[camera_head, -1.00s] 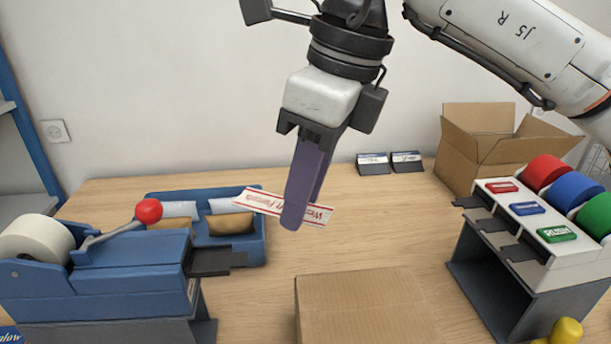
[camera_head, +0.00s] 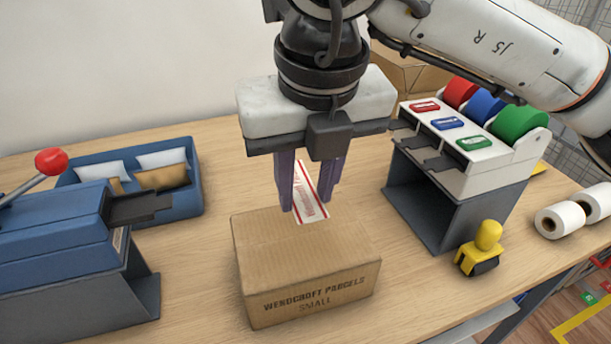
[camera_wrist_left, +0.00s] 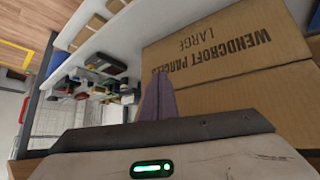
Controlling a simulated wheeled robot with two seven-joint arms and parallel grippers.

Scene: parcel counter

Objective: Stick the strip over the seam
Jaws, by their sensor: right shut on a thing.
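My right gripper (camera_head: 310,195) is shut on the white strip with red print (camera_head: 308,195), which shows between its purple fingers. It holds the strip over the far part of the small cardboard box (camera_head: 310,290). The strip's near end shows against the box top; I cannot tell if it touches. The box is closed and marked "Wendcroft Parcels Small"; its seam is not clear to see. My left gripper (camera_wrist_left: 158,98) shows only in the left wrist view, its purple fingers together and nothing seen between them.
A blue dispenser with a red-knobbed lever (camera_head: 51,161) and a blue tray of packets (camera_head: 190,205) stand left. A rack of coloured rolls (camera_head: 470,160) and a yellow-handled stamp (camera_head: 487,235) stand right. A large carton (camera_wrist_left: 225,45) fills the left wrist view's upper right.

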